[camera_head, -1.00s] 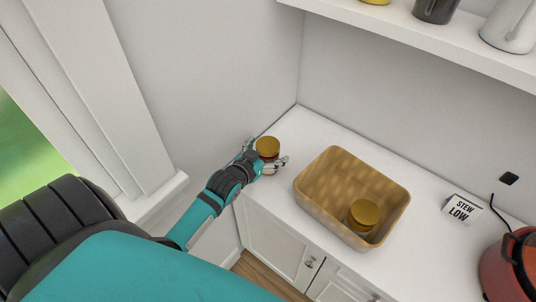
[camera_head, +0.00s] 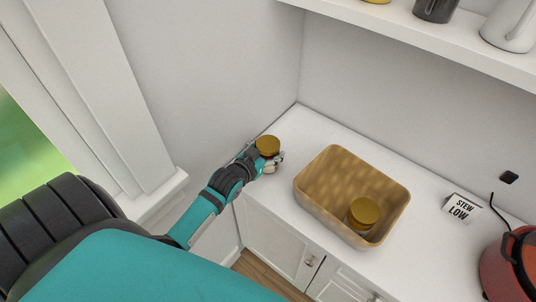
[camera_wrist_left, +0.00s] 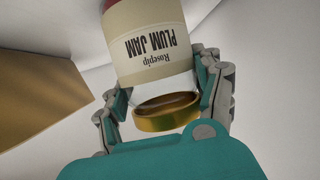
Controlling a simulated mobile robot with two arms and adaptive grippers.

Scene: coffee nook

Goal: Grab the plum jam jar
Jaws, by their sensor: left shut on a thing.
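The plum jam jar (camera_head: 267,146) stands at the left end of the white counter, its gold lid up in the head view. In the left wrist view the jar (camera_wrist_left: 150,35) shows a cream label reading "Rosepip PLUM JAM" and a gold lid. My left gripper (camera_head: 268,158) is shut on the jar, with a finger on each side of it; the fingers also show in the left wrist view (camera_wrist_left: 165,95). I cannot tell whether the jar's base still touches the counter. My right gripper is not in view.
A tan basket (camera_head: 318,208) with another gold-lidded jar (camera_head: 363,213) inside stands to the right. Beyond it are a "STEW LOW" sign (camera_head: 461,208) and a red pot (camera_head: 507,272). A wall shelf (camera_head: 420,38) hangs above. The wall is close behind the jar.

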